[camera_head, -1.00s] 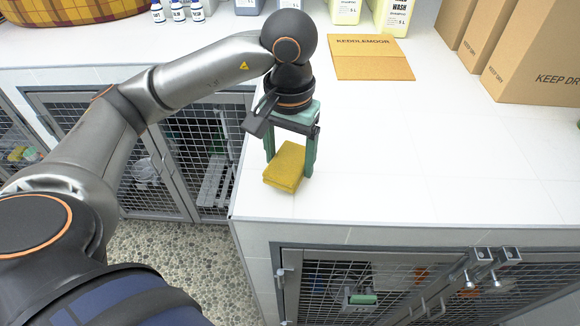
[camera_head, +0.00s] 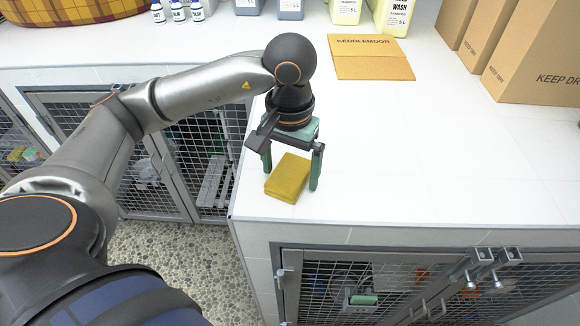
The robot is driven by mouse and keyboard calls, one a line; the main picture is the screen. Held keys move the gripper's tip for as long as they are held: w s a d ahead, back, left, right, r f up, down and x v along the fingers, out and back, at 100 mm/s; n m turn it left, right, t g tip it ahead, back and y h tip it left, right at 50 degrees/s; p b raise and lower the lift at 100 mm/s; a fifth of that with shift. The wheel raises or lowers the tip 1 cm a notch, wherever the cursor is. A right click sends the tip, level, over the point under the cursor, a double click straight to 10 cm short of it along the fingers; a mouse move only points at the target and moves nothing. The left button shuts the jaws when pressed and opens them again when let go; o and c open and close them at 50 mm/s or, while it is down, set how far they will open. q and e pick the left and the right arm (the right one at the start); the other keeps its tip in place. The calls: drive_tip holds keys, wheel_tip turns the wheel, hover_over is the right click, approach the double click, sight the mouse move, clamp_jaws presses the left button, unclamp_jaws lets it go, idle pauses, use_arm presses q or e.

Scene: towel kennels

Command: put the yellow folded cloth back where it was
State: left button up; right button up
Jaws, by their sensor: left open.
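The yellow folded cloth (camera_head: 287,180) lies flat on the white counter (camera_head: 400,190), near the counter's front left corner. My left gripper (camera_head: 291,180) points down over it with its two green fingers apart. One finger is at the cloth's left far side and the other is at its right side. The cloth lies between and in front of the fingers; I cannot tell whether they touch it. My right gripper is not in view.
Cardboard boxes (camera_head: 535,60) stand at the back right, with bottles (camera_head: 393,15) behind. Mesh-doored kennels (camera_head: 370,290) are below the counter. The counter's middle and right are clear.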

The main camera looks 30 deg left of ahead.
sight(290, 173)
use_arm(q)
drive_tip(key=shift+r, duration=0.45)
wheel_tip(290, 173, up, 11)
drive_tip(key=p, duration=0.2)
drive_tip(key=shift+r, duration=0.2)
drive_tip(key=shift+s, duration=0.1)
idle(0.3)
